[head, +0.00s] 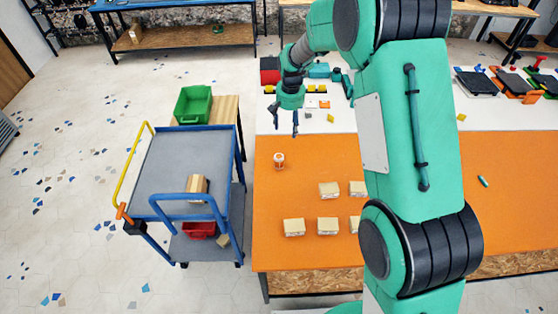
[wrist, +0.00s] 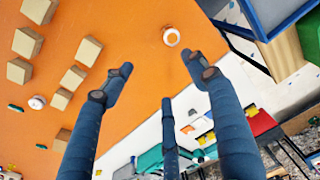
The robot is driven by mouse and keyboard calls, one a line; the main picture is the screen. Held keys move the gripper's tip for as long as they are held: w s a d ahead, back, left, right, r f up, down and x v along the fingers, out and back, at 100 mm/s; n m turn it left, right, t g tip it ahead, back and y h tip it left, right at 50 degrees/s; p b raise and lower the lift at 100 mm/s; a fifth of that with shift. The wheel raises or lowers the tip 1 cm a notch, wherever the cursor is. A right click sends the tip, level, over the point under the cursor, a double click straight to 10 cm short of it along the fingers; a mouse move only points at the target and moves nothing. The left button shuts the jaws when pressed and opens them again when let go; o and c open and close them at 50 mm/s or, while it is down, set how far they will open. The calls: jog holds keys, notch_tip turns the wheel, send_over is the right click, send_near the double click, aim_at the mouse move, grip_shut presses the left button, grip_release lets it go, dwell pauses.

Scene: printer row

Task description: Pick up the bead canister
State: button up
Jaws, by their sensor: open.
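A small white canister with an orange band, which looks like the bead canister (head: 279,160), stands upright near the left edge of the orange table area. In the wrist view the canister (wrist: 171,37) shows from above as a white ring, beyond the fingertips. My gripper (head: 285,126) is open and empty, pointing down above the table, a little behind the canister and apart from it. In the wrist view my gripper (wrist: 160,72) has its fingers spread, with nothing between them. A second round white item (wrist: 37,102) lies farther off; my arm seems to hide it in the head view.
Several tan boxes (head: 328,190) stand on the orange surface (head: 300,255) to the right of the canister. A blue-railed cart (head: 165,160) and a green bin (head: 194,105) are left of the table. Tools and small parts lie on the white back strip. The surface around the canister is clear.

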jog(key=g+p, duration=0.1)
jog(key=p, duration=0.1)
send_over(279, 156)
notch_tip(279, 156, down, 13)
jog(key=shift+s+a, duration=0.1)
jog(key=shift+a, duration=0.05)
jog(key=shift+f, duration=0.1)
jog(key=shift+f, duration=4.15)
jog(key=shift+f, duration=0.2)
jog(key=shift+f+p, duration=0.4)
jog(key=shift+f, duration=2)
jog(key=c, duration=1.3)
